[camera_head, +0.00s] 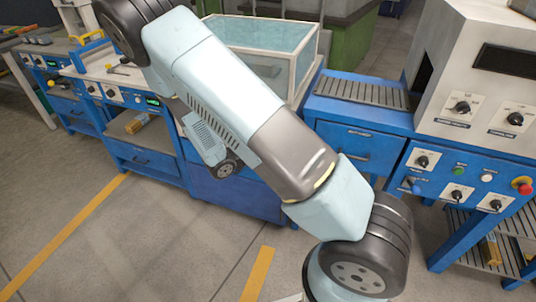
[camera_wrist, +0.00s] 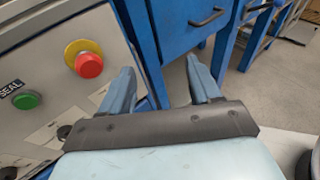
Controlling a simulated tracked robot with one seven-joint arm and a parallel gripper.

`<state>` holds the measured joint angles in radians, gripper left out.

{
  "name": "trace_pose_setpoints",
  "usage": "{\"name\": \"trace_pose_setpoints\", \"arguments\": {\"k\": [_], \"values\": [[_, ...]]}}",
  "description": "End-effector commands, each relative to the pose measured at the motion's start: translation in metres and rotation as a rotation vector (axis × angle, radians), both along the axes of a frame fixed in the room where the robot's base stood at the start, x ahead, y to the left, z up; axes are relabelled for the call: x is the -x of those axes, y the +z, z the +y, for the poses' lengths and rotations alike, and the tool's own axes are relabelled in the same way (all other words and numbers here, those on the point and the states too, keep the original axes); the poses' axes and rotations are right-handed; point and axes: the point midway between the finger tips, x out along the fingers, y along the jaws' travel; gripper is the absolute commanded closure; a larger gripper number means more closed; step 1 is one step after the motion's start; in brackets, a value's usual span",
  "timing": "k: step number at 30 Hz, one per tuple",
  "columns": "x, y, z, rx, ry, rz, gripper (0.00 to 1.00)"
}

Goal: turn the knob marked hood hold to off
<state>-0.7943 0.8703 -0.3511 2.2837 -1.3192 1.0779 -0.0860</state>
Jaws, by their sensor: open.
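I cannot tell which knob is marked hood hold, as most labels are too small or blurred to read. In the head view, dark knobs with pale plates sit on the right machine, among them an upper-left knob (camera_head: 463,107), an upper-right knob (camera_head: 515,118) and a lower knob (camera_head: 422,161). Small knobs (camera_head: 92,89) also show on the left bench. In the wrist view, a dark knob (camera_wrist: 65,131) is partly seen at lower left, beside my gripper. My gripper (camera_wrist: 160,66) is open with nothing between its fingers. I cannot see it in the head view.
In the wrist view, a red button (camera_wrist: 89,64) on a yellow base and a green button (camera_wrist: 26,100) labelled SEAL lie left of my fingers. Blue drawers (camera_wrist: 187,22) stand ahead. In the head view, a clear-sided box (camera_head: 272,48) stands mid-bench; the front floor is open.

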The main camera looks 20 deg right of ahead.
Motion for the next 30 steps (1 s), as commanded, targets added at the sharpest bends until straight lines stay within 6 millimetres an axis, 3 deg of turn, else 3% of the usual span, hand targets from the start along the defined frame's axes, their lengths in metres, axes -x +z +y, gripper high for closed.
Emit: {"name": "trace_pose_setpoints", "arguments": {"k": [18,24,30], "values": [[-0.021,-0.126,0.044,0.471,0.552,0.294,0.37],[-0.022,-0.145,0.05,0.54,0.635,0.336,0.37],[-0.029,-0.148,0.046,0.554,0.65,0.343,0.37]]}}
